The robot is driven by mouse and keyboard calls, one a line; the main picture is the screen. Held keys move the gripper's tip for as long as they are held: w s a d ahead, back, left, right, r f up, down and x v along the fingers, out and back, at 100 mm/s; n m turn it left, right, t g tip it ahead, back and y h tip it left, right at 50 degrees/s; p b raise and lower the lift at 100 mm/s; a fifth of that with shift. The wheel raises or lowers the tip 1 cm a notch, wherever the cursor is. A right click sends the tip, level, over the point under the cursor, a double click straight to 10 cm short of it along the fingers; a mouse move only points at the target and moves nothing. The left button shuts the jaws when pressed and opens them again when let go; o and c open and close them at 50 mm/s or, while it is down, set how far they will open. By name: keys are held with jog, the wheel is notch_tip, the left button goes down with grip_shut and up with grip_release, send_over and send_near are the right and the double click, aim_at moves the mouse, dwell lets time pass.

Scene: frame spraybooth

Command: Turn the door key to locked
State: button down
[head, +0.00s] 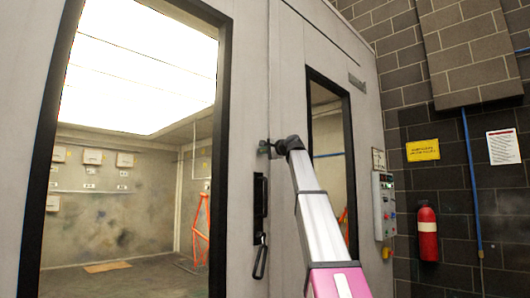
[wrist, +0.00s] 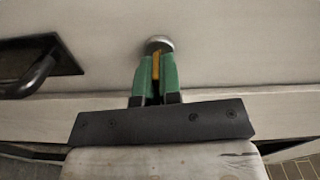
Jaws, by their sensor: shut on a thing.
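The door key (wrist: 155,67) is a thin yellow-brass piece between my gripper's green fingers in the wrist view. It meets a round silver lock (wrist: 158,44) on the pale door. My gripper (wrist: 156,66) is shut on the key, with its fingertips close to the lock face. In the head view my gripper (head: 265,149) is small and dark against the door panel, at the end of my arm. The key itself cannot be made out there. The lock's lettering or marks, if any, are hidden.
A black door handle (head: 260,215) hangs below the gripper; it shows at the left in the wrist view (wrist: 30,78). Black-framed windows flank the panel. A control box (head: 384,205) and a red extinguisher (head: 427,233) are to the right.

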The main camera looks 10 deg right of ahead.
jog(key=shift+m, duration=0.6)
jog(key=c, duration=1.3)
grip_release()
jog(key=v, duration=1.1)
